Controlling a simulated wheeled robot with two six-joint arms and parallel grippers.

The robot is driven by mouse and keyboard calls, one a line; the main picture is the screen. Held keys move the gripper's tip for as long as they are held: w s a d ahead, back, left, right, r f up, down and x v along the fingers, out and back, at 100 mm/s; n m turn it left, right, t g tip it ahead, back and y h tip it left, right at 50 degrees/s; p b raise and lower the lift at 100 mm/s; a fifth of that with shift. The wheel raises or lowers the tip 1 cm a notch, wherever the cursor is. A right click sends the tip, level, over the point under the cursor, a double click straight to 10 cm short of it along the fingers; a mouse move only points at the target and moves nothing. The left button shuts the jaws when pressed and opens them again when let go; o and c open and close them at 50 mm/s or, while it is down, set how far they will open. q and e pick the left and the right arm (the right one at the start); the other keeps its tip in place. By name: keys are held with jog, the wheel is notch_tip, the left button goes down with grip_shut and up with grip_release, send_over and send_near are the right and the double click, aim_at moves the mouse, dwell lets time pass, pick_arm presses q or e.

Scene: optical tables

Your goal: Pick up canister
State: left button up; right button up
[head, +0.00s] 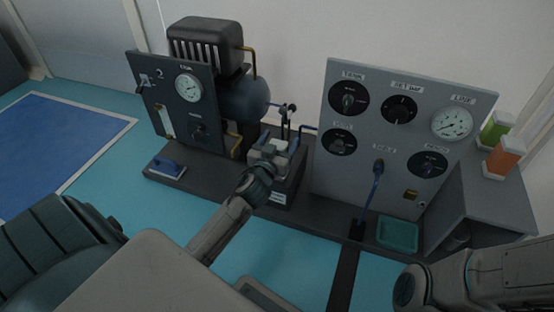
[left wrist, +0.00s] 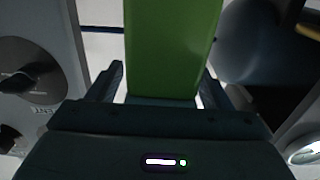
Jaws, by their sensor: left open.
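A green canister (left wrist: 170,45) stands large in the left wrist view, between the two fingers of my left gripper (left wrist: 160,88). The fingers are open, with narrow light gaps beside the canister's lower end. In the head view my left gripper (head: 276,150) is at the dark stand between the two panels; what lies between its fingers is hard to make out there. A green canister (head: 495,129) and an orange canister (head: 504,157) stand on top of the grey cabinet at the right. My right gripper is not in view.
A grey panel (head: 385,180) with knobs and a gauge stands to the right of my left gripper. A dark panel (head: 178,110) and a blue tank (head: 245,97) stand to its left. A teal tray (head: 398,235) lies low in front of the grey panel.

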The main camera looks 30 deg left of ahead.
pick_arm(q)
jog(key=c, duration=1.3)
jog(key=shift+r, duration=0.1)
jog(key=shift+c, duration=0.9)
